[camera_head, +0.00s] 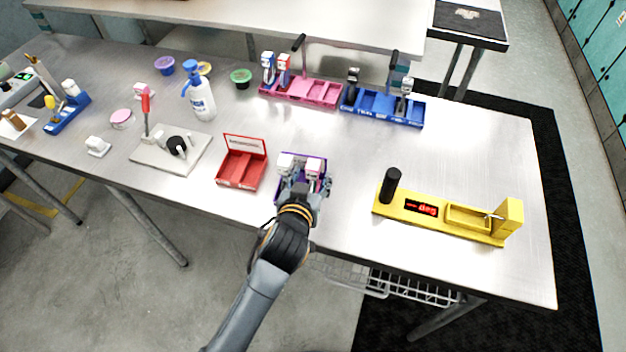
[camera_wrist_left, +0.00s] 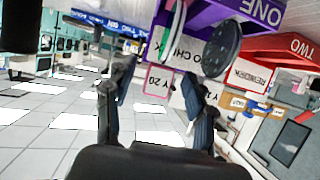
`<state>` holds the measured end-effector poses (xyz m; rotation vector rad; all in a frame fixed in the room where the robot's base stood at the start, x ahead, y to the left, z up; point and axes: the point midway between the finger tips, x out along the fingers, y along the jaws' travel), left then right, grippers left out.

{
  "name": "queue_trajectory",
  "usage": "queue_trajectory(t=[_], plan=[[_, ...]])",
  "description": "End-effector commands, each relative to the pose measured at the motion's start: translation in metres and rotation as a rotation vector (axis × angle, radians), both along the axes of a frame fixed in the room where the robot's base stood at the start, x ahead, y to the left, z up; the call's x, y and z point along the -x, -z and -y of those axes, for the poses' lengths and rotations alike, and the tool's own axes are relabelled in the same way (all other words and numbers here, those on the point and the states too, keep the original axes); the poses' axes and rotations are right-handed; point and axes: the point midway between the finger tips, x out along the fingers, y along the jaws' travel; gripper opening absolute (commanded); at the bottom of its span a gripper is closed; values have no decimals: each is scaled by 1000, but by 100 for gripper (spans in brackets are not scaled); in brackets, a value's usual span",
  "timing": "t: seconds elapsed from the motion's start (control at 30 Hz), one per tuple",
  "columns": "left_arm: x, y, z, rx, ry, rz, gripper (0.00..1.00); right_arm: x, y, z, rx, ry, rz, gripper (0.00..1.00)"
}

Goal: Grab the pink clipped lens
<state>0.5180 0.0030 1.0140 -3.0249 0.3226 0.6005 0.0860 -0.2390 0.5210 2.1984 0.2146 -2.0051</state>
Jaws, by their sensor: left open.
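My left gripper (camera_head: 306,188) is over the near side of the purple tray (camera_head: 280,189), with its fingers apart. The tray holds white clip-like pieces (camera_head: 314,166). I cannot tell for sure which piece is the pink clipped lens. My right gripper is not in view.
A red tray (camera_head: 238,180) stands left of the purple one, and a yellow gauge (camera_head: 450,225) to the right. A pink rack (camera_head: 300,97) and blue rack (camera_head: 385,108) stand behind. The table between the purple tray and gauge is clear.

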Motion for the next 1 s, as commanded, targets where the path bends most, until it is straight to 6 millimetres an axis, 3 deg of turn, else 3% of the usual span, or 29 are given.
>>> queue_trajectory(t=[0.2, 0.5, 0.53, 0.8, 1.0], plan=[[-22, 8, 5, -2, 0, 0, 55, 1, -9, -1, -1, -1, -1, 0], [-26, 11, 6, 0, 0, 0, 55, 1, -9, -4, -5, -2, -1, 0], [-26, 11, 6, 0, 0, 0, 53, 1, -9, -5, -6, -2, -1, 0], [-25, 11, 6, 0, 0, 0, 0, 1, -9, -7, -8, -2, -1, 0], [-25, 11, 6, -1, 0, 0, 0, 1, -9, -6, -8, -2, 0, 0]])
